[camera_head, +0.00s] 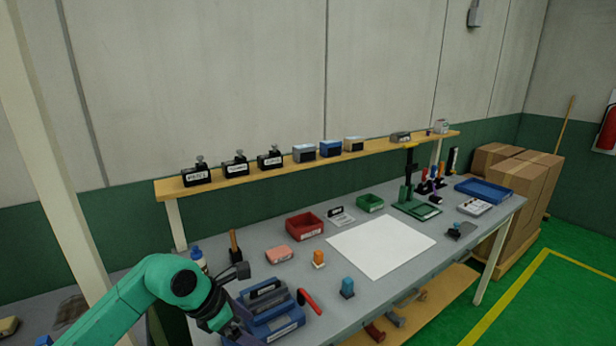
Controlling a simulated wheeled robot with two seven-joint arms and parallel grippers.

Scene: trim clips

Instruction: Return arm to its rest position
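My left arm (143,296) is green and comes in from the lower left, bent over the left front of the bench. Its wrist (211,307) points down beside the blue bin stack (287,325). The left gripper (243,337) is partly cut off at the bottom edge, and its fingertips do not show clearly. I cannot tell whether it is open or holds anything. My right arm and gripper are not in view.
A grey bench (262,258) carries a white sheet (381,247), a red bin (304,226), a green bin (370,203) and a blue tray (484,190). A wooden shelf (222,179) runs behind. Cardboard boxes (524,187) stand at the right. The white sheet is clear.

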